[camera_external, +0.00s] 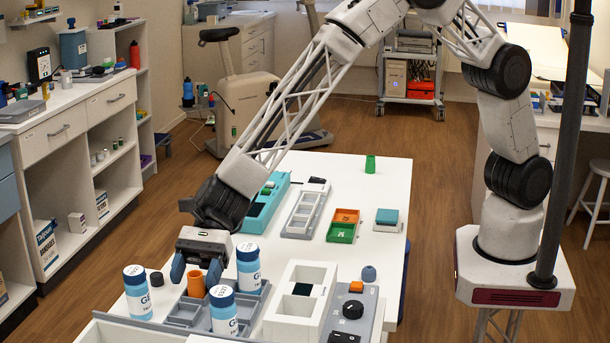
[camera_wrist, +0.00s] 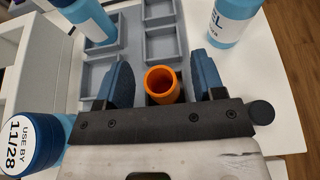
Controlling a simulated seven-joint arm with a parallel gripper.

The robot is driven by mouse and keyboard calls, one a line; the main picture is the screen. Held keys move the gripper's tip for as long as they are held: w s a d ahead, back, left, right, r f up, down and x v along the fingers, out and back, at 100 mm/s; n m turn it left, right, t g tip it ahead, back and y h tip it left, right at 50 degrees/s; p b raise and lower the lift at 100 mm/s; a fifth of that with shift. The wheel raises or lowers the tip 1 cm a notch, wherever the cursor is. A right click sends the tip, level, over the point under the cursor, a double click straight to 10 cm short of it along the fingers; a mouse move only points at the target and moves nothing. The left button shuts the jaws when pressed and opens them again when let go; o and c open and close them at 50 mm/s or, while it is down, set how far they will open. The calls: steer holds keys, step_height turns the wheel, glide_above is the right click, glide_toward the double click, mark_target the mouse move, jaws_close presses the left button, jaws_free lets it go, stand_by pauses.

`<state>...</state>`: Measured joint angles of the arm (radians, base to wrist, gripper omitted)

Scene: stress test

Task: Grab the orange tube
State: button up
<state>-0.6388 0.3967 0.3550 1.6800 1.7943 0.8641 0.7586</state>
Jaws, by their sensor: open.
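My gripper (camera_external: 196,277) is above and around the tube from the outside view, fingers pointing down. In the wrist view my gripper (camera_wrist: 164,84) is open, with a gap on each side of the tube. The tube's lower part is hidden in the wrist view.
Blue-and-white bottles (camera_external: 138,292) (camera_external: 248,267) (camera_external: 224,312) stand close around the gripper. A small dark cap (camera_external: 157,279) lies on the left. A white box (camera_external: 300,300) and a grey control box (camera_external: 350,309) are to the right. The table's far middle has clear patches.

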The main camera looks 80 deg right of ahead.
steer(key=c, duration=1)
steer(key=shift+r, duration=5)
